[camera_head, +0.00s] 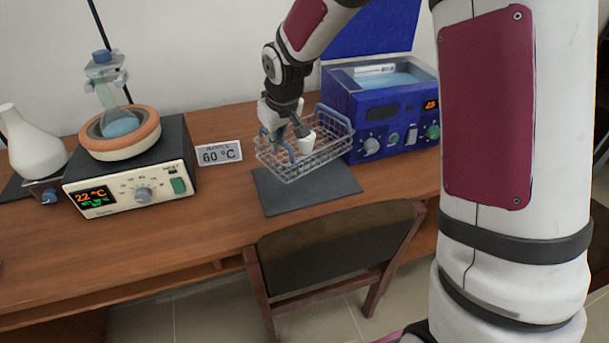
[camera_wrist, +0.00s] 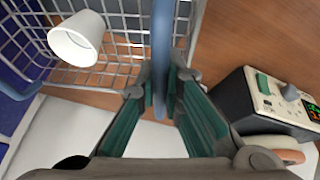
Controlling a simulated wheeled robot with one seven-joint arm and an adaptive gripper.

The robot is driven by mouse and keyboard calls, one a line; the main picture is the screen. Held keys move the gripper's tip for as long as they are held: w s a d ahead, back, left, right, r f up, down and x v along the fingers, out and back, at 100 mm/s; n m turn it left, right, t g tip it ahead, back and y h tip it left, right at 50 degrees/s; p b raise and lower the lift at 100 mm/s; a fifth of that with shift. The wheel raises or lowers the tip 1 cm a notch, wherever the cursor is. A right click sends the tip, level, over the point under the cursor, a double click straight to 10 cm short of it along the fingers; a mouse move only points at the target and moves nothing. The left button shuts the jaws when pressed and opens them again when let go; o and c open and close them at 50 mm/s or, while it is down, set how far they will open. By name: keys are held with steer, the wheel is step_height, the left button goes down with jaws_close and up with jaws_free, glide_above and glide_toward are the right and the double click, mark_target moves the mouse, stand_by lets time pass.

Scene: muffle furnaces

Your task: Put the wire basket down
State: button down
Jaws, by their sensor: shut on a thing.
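The wire basket (camera_head: 325,153) has grey mesh and blue handles, and a white cup (camera_head: 306,143) is inside it. It appears to be above the dark grey mat (camera_head: 305,186); I cannot tell whether its underside touches the mat. My gripper (camera_head: 280,140) is at the basket's left end. In the wrist view my gripper (camera_wrist: 163,100) is shut on the blue handle (camera_wrist: 162,50) of the basket (camera_wrist: 120,25), between its green finger pads. The white cup also shows in the wrist view (camera_wrist: 77,40), tilted in the picture.
A blue water bath (camera_head: 385,110) with an open lid stands right of the basket, close to it. Left are a sign reading 60 °C (camera_head: 219,154) and a heater (camera_head: 140,185) with a flask (camera_head: 112,105). A chair (camera_head: 335,250) stands at the table's front.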

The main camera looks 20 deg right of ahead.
mark_target(293, 160)
steer(key=shift+s+f, duration=0.2)
steer(key=shift+f, duration=0.1)
step_height(293, 160, down, 10)
steer(key=shift+r+b, duration=0.25)
steer(key=shift+b, duration=0.3)
steer(key=c, duration=1.7)
jaws_free()
